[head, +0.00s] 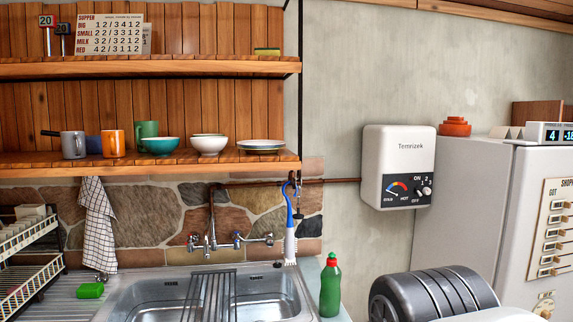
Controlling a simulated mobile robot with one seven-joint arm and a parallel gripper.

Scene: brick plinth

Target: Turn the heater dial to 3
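The heater (399,145) is a white box marked "Temrizek", fixed to the grey plaster wall right of the sink. Its black lower panel has a coloured cold-to-hot gauge (397,188) on the left. The small light dial (426,191) is on the right of the panel, with ON, OFF and numbers up to 3 around it. Its pointer is too small for me to read the setting surely. My gripper's fingers are not in view, and nothing is seen touching the dial.
A dark ribbed rounded shape, perhaps part of my arm, fills the lower right below the heater. A green bottle (330,288) stands beside the sink (170,296). A fridge (470,190) stands to the right.

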